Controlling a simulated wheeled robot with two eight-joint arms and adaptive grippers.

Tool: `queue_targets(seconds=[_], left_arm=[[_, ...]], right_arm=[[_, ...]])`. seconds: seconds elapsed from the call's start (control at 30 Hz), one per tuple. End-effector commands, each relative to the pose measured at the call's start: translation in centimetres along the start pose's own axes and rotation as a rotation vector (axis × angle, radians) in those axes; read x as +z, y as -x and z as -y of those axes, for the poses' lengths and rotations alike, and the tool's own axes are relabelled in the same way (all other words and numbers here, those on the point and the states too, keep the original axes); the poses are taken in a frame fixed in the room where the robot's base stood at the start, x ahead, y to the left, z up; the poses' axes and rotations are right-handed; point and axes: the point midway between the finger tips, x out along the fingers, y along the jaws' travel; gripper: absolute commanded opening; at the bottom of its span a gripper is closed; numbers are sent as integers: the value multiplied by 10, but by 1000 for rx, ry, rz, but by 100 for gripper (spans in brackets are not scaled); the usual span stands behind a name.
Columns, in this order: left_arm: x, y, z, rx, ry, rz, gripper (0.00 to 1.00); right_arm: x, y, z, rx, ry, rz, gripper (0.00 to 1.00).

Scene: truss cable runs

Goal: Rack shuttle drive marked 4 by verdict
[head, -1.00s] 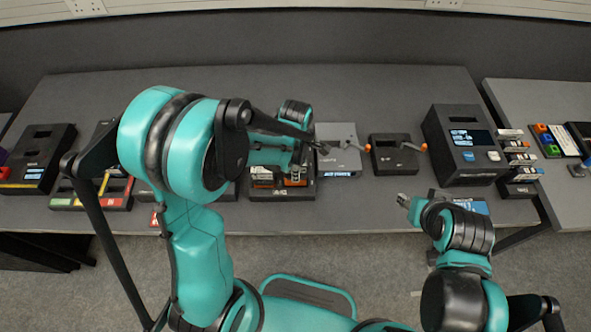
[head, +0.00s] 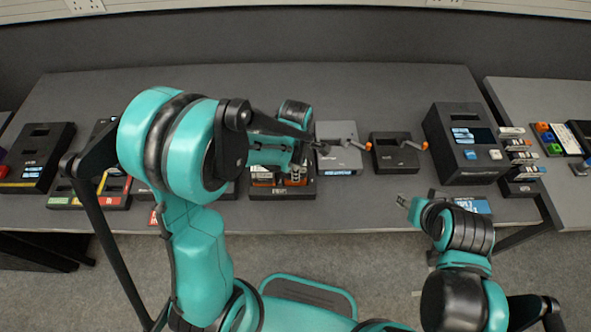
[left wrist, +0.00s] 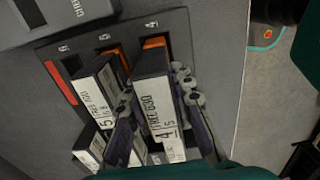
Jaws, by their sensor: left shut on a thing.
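My left gripper (left wrist: 158,120) is shut on a black drive (left wrist: 151,66) with a white label that reads FREE and a 4. The drive stands at the rack slot marked 4, with orange showing behind its top end. Beside it is a similar black drive (left wrist: 92,75) at the neighbouring slot, its label showing a 5. In the head view my left gripper (head: 297,172) is over the dark rack (head: 282,194) and partly hides it. My right gripper (head: 403,200) is near the table's front edge, and its jaw opening is unclear.
A grey device (head: 340,148) and a dark box (head: 395,152), each with an orange-tipped lever, stand right of the rack. Further right is a tall unit with a screen (head: 462,135). Trays with coloured strips (head: 95,190) lie left. The table's back is clear.

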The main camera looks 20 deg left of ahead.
Motion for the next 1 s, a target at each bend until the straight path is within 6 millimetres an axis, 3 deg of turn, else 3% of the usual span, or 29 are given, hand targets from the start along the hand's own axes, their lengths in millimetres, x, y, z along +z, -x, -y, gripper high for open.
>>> queue_targets(seconds=[1.0], left_arm=[[0, -12, 0, 0, 0, 0, 0]], right_arm=[[7, -10, 0, 0, 0, 0, 40]])
